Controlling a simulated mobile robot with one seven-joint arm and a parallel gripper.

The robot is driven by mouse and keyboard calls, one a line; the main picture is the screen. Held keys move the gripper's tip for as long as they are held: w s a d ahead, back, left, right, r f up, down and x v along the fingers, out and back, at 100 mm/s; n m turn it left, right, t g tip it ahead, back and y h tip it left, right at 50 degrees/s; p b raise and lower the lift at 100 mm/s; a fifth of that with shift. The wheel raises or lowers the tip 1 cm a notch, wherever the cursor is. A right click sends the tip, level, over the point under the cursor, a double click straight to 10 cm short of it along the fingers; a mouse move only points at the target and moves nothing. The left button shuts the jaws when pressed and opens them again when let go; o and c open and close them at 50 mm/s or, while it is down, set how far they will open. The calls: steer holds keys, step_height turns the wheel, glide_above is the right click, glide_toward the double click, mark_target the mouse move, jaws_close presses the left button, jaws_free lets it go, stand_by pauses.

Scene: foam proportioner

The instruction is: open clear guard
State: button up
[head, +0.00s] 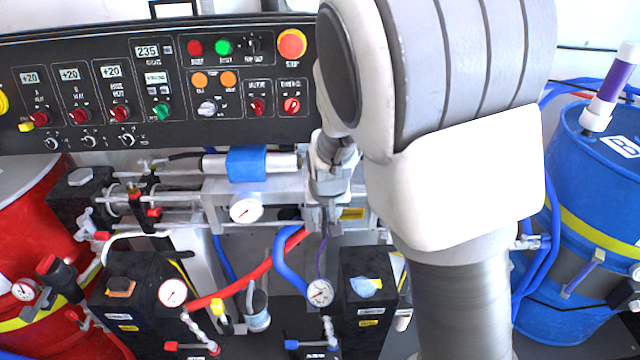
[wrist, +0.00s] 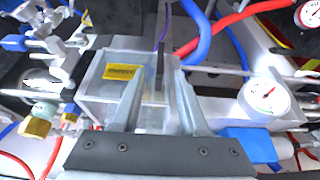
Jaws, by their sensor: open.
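The clear guard (wrist: 100,87) is a see-through box with a yellow label (wrist: 120,72) on it, left of centre in the wrist view. In the head view its yellow label (head: 353,214) shows just right of my gripper (head: 324,214), and the arm hides much of the guard. In the wrist view my gripper (wrist: 158,72) is open, with its two fingers apart over the right part of the guard. Nothing is held between them. I cannot tell whether the fingers touch the guard.
A gauge (head: 246,208) and a blue block (head: 247,163) sit left of my gripper. Red (head: 250,280) and blue hoses (head: 290,265) pass below it. The black control panel (head: 150,85) is above. A red drum (head: 35,220) stands left and a blue drum (head: 590,200) right.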

mark_target(324, 223)
steer(key=b+x, duration=0.1)
steer(key=x, duration=0.6)
steer(key=shift+w+f, duration=0.1)
steer(key=shift+f, duration=0.15)
jaws_close()
stand_by(1.1)
